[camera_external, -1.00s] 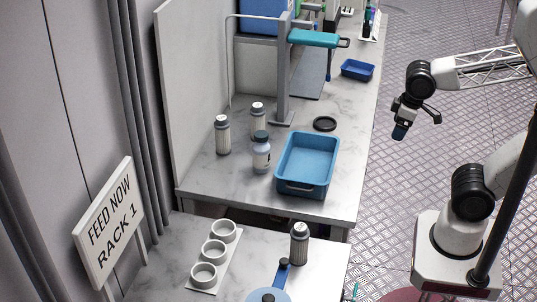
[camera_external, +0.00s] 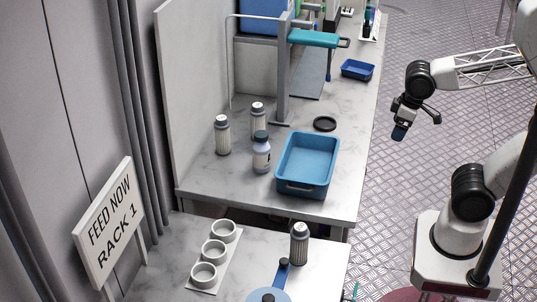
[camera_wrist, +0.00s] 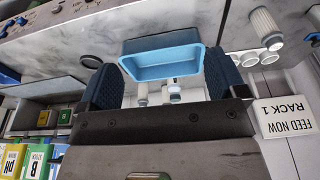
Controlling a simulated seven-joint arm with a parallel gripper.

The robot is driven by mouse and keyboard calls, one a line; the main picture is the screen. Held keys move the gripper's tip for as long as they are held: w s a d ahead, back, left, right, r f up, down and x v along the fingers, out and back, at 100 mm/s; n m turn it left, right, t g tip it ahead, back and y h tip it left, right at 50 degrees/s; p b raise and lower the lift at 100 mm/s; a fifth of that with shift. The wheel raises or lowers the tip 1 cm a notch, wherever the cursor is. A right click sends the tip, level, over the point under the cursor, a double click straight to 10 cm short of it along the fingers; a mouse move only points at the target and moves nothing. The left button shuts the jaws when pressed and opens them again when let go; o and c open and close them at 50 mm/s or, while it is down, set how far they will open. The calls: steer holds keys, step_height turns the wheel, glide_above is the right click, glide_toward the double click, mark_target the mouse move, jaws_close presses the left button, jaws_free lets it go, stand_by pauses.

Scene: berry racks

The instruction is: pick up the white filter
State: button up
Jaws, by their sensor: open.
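One (camera_external: 299,246) stands upright on the front counter and also shows at the upper right of the wrist view (camera_wrist: 266,27). Two more, a left one (camera_external: 222,137) and one behind it (camera_external: 257,120), stand upright on the rear counter. Which one is the task's white filter I cannot tell. My gripper (camera_external: 416,122) is open and empty above the floor, right of the counters and apart from every cylinder. In the wrist view its dark fingers (camera_wrist: 161,88) are spread wide at both sides.
A blue tray (camera_external: 308,190) sits on the rear counter, beside a smooth white bottle (camera_external: 261,157) and a black disc (camera_external: 325,124). A rack of three white cups (camera_external: 238,262) and a sign (camera_external: 108,222) stand left. A grey post (camera_external: 284,75) with a teal arm rises behind.

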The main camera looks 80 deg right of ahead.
steer(key=w+a+f+m+g+y, duration=0.2)
steer(key=w+a+f+m+y, duration=0.3)
steer(key=a, duration=0.3)
steer(key=w+a+f+m+g+y, duration=0.1)
steer(key=w+a+f+m+y, duration=0.25)
steer(key=w+a, duration=0.3)
steer(key=m+t+y, duration=0.3)
steer(key=m+y, duration=0.2)
steer(key=m, duration=0.6)
glide_toward(300, 238)
steer(key=f, duration=0.1)
steer(key=w+f, duration=0.1)
steer(key=shift+w+f, duration=0.2)
steer(key=shift+f, duration=0.2)
steer(key=shift+x, duration=1.3)
steer(key=shift+a+f, duration=0.1)
steer(key=shift+x, duration=2.45)
steer(key=shift+s, duration=0.25)
